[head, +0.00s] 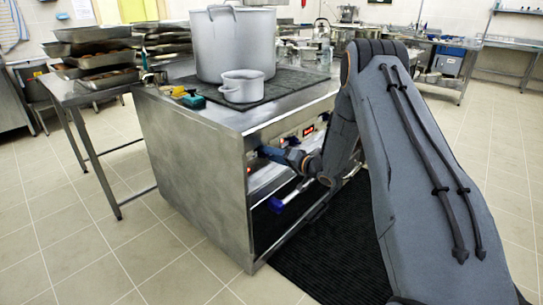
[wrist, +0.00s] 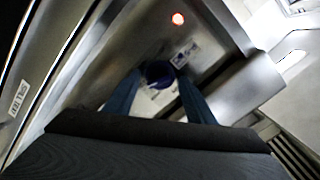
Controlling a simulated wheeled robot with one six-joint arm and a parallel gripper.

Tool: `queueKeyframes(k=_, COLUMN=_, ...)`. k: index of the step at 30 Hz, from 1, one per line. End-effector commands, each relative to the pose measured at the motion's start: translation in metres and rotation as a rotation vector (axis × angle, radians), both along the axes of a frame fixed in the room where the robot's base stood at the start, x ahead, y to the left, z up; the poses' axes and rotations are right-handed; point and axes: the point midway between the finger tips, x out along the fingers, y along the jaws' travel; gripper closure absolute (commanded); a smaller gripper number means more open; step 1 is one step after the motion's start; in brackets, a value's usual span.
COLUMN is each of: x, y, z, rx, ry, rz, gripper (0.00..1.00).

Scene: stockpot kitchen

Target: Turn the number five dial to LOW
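A dark blue round dial (wrist: 160,73) sits on the steel control panel in the wrist view. My gripper (wrist: 159,84) has its two blue fingers apart, one on each side of the dial, with what looks like a small gap at each side. The dial's number and pointer cannot be read. A small printed label (wrist: 186,55) is on the panel beside it, too blurred to read. In the head view my gripper (head: 272,153) is at the front of the steel stove (head: 200,180), and the dial there is hidden.
A large pot (head: 235,45) and a small pot (head: 242,87) stand on the stove top. A black mat (head: 335,250) covers the floor in front.

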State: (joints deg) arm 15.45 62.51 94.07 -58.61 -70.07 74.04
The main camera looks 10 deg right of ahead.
Motion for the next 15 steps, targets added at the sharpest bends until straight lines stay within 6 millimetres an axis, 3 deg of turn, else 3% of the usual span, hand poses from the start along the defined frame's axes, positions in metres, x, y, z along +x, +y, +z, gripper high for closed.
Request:
queueKeyframes(k=7, x=-0.006, y=-0.006, z=0.001, rx=0.0, ry=0.0, rz=-0.001, gripper=0.5)
queueKeyframes(k=15, x=-0.039, y=-0.032, z=0.006, rx=0.001, ry=0.001, rz=-0.002, gripper=0.5)
